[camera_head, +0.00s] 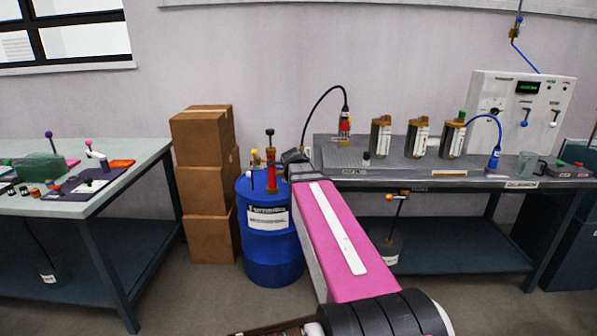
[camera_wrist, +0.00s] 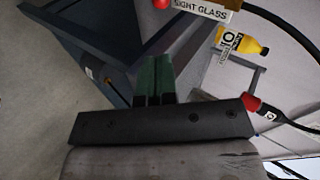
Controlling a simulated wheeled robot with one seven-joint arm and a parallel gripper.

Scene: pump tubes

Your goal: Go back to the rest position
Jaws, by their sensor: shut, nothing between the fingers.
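My gripper (camera_wrist: 155,62) shows in the wrist view as two dark green fingers side by side, shut with nothing between them. The fingers point toward a dark blue-grey table frame (camera_wrist: 110,40), and I see no contact with it. In the head view my pink arm reaches forward between the blue drum and the grey bench; the fingers themselves are hidden there behind the arm's far end.
The blue drum (camera_head: 268,268) with a red pump tube (camera_head: 271,172) stands close left of my arm. Cardboard boxes (camera_head: 207,190) are stacked beside it. The grey bench (camera_head: 400,172) holds several canisters and a control panel (camera_head: 522,105). A pale table (camera_head: 140,160) is at left.

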